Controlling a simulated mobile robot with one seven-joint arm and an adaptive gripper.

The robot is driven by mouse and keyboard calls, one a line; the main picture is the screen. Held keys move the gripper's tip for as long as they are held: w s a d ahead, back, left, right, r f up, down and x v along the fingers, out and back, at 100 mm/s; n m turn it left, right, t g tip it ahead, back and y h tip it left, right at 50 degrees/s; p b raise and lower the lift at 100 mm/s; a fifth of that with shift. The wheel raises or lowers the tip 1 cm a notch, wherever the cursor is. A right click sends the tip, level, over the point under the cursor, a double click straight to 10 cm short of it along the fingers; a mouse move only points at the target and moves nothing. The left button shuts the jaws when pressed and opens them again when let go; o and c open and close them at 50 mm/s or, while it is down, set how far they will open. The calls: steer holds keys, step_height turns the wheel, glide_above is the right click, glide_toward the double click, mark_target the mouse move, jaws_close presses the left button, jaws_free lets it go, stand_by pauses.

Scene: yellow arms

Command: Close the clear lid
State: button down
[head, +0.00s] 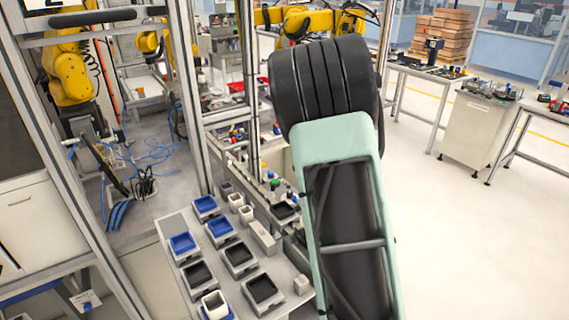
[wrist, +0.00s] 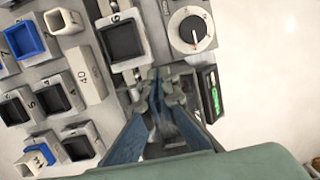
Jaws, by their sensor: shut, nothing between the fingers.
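I cannot make out a clear lid in either view; a transparent part may be hidden behind my gripper or too faint to tell. In the wrist view my gripper (wrist: 160,88) is shut and empty, its fingertips together over the grey equipment beside the dial (wrist: 190,29). A black square tray marked 6 (wrist: 121,42) lies just up and left of the fingertips. A small unit with a green display (wrist: 212,95) is to their right. In the head view my large arm link covers the gripper and part of the bench.
The bench (head: 173,228) holds several blue trays (head: 183,243) and black trays (head: 262,289) left of my arm. A pale block marked 40 (wrist: 86,76) stands left of the gripper. A metal frame post (head: 192,100) rises behind the bench. Open floor (head: 470,240) lies to the right.

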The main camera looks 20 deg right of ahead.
steer(key=w+a+r+b, duration=0.1)
steer(key=w+a+r, duration=0.1)
steer(key=w+r, duration=0.4)
steer(key=shift+w+a+r, duration=0.15)
steer(key=shift+w+a, duration=0.15)
steer(key=shift+w, duration=0.65)
